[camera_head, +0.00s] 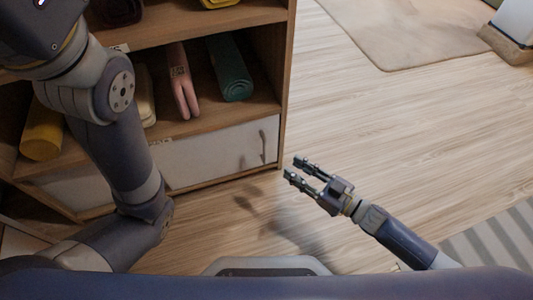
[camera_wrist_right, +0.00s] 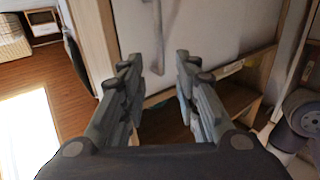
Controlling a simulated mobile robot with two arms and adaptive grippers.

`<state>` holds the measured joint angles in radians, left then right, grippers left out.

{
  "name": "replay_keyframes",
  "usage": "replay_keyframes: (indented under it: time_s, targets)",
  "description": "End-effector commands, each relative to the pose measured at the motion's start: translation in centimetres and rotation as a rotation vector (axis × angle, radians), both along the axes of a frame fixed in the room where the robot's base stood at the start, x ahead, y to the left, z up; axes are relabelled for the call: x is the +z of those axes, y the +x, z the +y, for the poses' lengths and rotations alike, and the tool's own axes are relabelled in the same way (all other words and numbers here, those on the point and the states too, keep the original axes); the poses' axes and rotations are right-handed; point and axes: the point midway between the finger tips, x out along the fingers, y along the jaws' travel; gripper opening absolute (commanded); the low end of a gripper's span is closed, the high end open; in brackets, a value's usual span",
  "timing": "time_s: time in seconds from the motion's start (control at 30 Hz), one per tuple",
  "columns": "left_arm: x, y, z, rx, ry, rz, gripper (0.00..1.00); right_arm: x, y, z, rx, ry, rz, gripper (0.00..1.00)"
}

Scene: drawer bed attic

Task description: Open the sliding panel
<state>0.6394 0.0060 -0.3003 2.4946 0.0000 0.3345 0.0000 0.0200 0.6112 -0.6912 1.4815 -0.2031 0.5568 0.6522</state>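The white sliding panel (camera_head: 215,155) closes the lower right part of a wooden shelf unit. A slim vertical handle (camera_head: 263,146) stands near its right edge. In the right wrist view the panel (camera_wrist_right: 215,32) and its grey handle (camera_wrist_right: 158,40) show just beyond the fingertips. My right gripper (camera_head: 293,167) is open and empty, to the right of the handle and apart from it in the head view. In the right wrist view the gripper (camera_wrist_right: 158,66) has its two fingers spread, with the handle lined up between them. My left gripper is out of view.
The wooden shelf unit (camera_head: 286,60) holds a green roll (camera_head: 230,68), a pink item (camera_head: 183,85) and a yellow roll (camera_head: 41,130) above the panel. My left arm crosses in front of its left part. Wooden floor (camera_head: 400,110) lies clear to the right.

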Motion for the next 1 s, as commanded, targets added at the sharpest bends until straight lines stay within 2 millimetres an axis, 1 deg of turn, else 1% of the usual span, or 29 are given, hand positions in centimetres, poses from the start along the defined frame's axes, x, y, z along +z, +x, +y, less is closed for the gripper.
replay_keyframes:
  time_s: [0.1,0.3,0.5,0.7,0.93,0.97,1.0]
  targets:
    - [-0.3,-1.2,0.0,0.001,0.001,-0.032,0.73,-0.2,1.2,1.6,0.002,0.003,-0.005,0.29]
    - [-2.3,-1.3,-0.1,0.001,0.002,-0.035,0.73,-0.3,3.7,4.7,0.002,0.003,-0.006,0.29]
    - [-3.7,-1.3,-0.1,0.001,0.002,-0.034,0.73,-0.2,5.4,6.9,0.001,0.003,-0.003,0.29]
    - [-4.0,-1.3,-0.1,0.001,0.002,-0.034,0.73,0.0,6.1,7.8,0.001,0.000,-0.001,0.29]
    - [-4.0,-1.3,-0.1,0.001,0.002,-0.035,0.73,0.1,6.1,7.8,0.001,0.000,0.000,0.29]
    - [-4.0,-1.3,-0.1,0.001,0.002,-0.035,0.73,0.1,6.1,7.8,0.001,0.000,0.000,0.25]
    - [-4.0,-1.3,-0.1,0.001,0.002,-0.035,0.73,0.1,6.1,7.8,0.001,0.001,-0.001,0.16]
